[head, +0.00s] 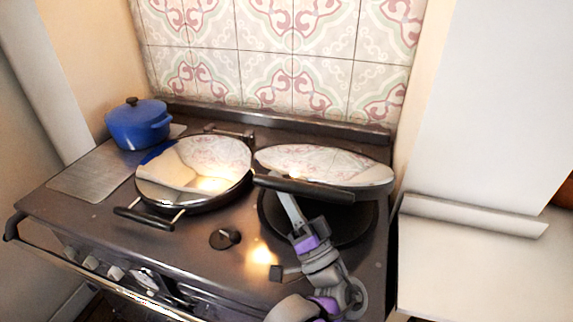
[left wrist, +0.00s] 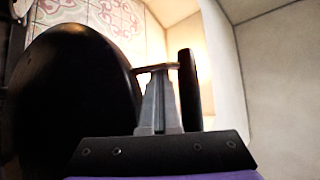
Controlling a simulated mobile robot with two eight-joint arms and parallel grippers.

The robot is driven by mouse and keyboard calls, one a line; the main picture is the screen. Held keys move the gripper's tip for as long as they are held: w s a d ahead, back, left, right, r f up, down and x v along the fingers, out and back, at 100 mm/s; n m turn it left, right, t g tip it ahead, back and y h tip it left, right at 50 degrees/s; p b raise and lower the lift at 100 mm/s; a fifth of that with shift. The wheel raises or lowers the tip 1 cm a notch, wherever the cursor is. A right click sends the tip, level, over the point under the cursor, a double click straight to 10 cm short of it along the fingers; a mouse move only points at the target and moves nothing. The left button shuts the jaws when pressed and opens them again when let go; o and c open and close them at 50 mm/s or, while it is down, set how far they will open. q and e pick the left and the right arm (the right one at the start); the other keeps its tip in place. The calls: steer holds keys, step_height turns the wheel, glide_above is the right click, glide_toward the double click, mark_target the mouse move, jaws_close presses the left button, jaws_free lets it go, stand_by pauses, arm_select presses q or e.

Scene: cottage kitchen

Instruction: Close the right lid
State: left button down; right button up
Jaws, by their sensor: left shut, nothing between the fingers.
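The right lid (head: 325,165) is a round mirror-topped cover, part-raised and tilted over the dark right hotplate (head: 350,225). Its black bar handle (head: 305,188) runs along the front edge. My left gripper (head: 287,203) is shut and empty, its fingers reaching up to the left part of the handle. In the left wrist view, the shut fingers (left wrist: 160,105) are between the lid's dark underside (left wrist: 75,100) and the handle bar (left wrist: 190,90), close to a handle bracket. Whether they touch it I cannot tell. My right gripper is not in view.
The left lid (head: 195,170) lies flat, with its handle (head: 145,218) at the front. A blue pot (head: 138,123) stands at the back left of the stove. A dark round knob (head: 225,238) is on the front top. A white counter (head: 465,265) is at the right.

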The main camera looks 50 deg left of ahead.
arm_select(q)
steer(key=shift+s+d+f, duration=0.1)
steer(key=shift+s+f, duration=0.05)
steer(key=shift+f, duration=0.4)
steer(key=shift+r, duration=0.1)
